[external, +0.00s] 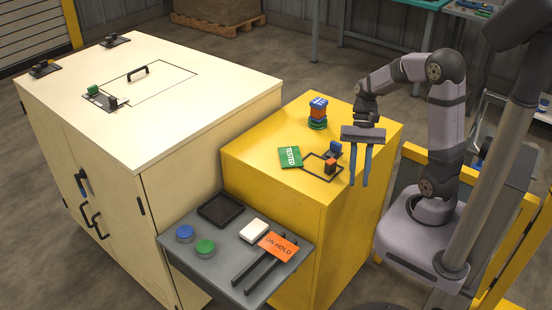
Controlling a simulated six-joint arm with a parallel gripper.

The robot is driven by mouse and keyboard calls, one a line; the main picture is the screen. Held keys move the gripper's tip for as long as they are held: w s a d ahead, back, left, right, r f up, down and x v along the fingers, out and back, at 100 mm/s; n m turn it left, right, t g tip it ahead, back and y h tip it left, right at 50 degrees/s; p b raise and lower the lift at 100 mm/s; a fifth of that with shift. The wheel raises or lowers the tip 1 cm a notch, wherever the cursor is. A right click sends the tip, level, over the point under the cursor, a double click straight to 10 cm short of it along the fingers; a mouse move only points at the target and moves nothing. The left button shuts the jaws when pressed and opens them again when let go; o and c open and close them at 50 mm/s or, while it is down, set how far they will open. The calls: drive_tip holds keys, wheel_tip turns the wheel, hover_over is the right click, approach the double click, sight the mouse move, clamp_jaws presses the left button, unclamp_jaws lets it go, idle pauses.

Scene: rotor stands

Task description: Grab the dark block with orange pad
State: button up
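The dark block with orange pad (331,167) sits on the yellow cabinet top (262,151), at the front right part, by a thin black outlined frame (311,172). A dark block with a blue pad (335,149) stands just behind it. My gripper (359,184) points down with two long blue fingers, open and with nothing between them. It shows just right of the orange-pad block and apart from it in the picture; its exact height and depth are hard to tell.
A green TESTED card (290,157) lies left of the frame. A stack of blue, orange and green pieces (318,112) stands behind. A grey shelf (215,268) in front holds a black tray, round pucks, a white block and an orange ON HOLD card (279,246).

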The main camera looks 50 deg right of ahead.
sight(327, 166)
drive_tip(key=w+d+r+m+t+y, duration=0.1)
drive_tip(key=m+y, duration=0.1)
drive_tip(key=w+d+r+m+y, duration=0.1)
drive_tip(key=w+r+m+y, duration=0.1)
drive_tip(key=w+d+r+m+t+y+p, duration=0.1)
drive_tip(key=w+m+y, duration=0.1)
drive_tip(key=shift+w+d+r+m+t, duration=0.15)
drive_tip(key=shift+d+m+t, duration=0.15)
drive_tip(key=shift+d+m, duration=0.1)
drive_tip(key=d+t, duration=0.1)
drive_tip(key=w+d+m+t+y, duration=0.1)
drive_tip(key=w+d+m+p, duration=0.1)
drive_tip(key=shift+w+d+f+t, duration=0.1)
drive_tip(key=shift+w+f+t, duration=0.2)
drive_tip(key=shift+t, duration=0.1)
drive_tip(key=shift+w+d+f+m+t+y, duration=0.2)
drive_tip(key=shift+w+d+m+t+y, duration=0.05)
drive_tip(key=shift+d+m+t+y, duration=0.2)
drive_tip(key=shift+p+x, duration=0.95)
drive_tip(key=shift+x, duration=5.1)
drive_tip(key=shift+s+f, duration=0.15)
drive_tip(key=shift+c, duration=0.6)
clamp_jaws()
